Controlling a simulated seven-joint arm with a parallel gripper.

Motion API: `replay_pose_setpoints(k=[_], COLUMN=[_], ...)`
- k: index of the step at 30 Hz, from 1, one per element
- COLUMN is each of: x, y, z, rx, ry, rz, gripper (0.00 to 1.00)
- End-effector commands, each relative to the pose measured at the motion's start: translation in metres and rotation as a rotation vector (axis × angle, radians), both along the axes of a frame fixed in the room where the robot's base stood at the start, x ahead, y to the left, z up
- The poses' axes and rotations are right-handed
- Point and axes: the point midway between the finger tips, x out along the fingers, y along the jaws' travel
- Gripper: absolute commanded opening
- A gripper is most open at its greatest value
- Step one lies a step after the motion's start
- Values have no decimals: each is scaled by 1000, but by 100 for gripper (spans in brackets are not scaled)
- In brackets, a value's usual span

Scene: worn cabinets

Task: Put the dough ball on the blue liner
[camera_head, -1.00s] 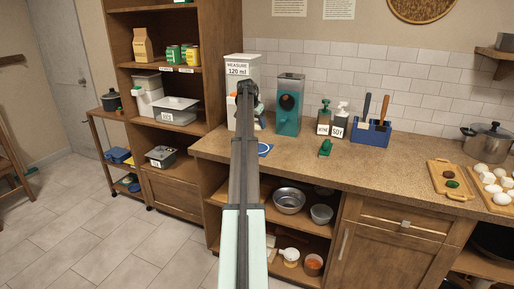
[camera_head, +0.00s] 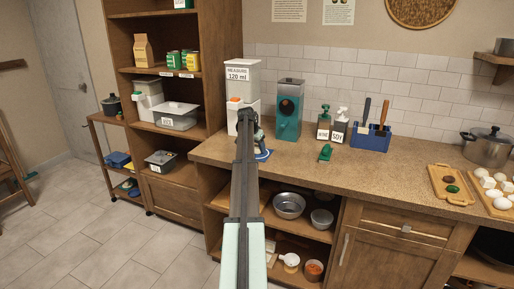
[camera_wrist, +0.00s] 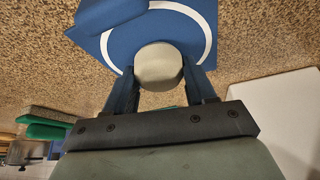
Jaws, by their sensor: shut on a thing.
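In the wrist view, a pale round dough ball (camera_wrist: 159,66) sits between the fingers of my gripper (camera_wrist: 160,78), which is shut on it. Behind the ball lies the blue liner (camera_wrist: 225,48) with a white ring printed on it. The ball overlaps the ring in this view; I cannot tell whether it touches the liner. In the head view the liner (camera_head: 263,156) shows only as a small blue edge on the counter, mostly hidden by my arm and gripper (camera_head: 257,143). The ball is hidden there.
A blue rounded object (camera_wrist: 108,12) reaches over the liner's edge in the wrist view. The white measure dispenser (camera_head: 242,78) stands left behind, the teal dispenser (camera_head: 289,108) right behind. A green item (camera_head: 326,152) lies to the right. The counter's middle is clear.

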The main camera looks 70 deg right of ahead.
Motion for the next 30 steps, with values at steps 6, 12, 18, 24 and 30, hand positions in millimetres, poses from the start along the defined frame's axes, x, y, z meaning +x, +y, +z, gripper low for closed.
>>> replay_pose_setpoints(k=[6,12,18,24,30], x=[0,0,0,0,1], y=[0,0,0,0,7], z=[-1,-3,-2,-1,16], rx=[0,1,1,0,0], ry=[0,0,0,0,0], rz=[0,0,0,0,0], gripper=[24,68,81,81,81])
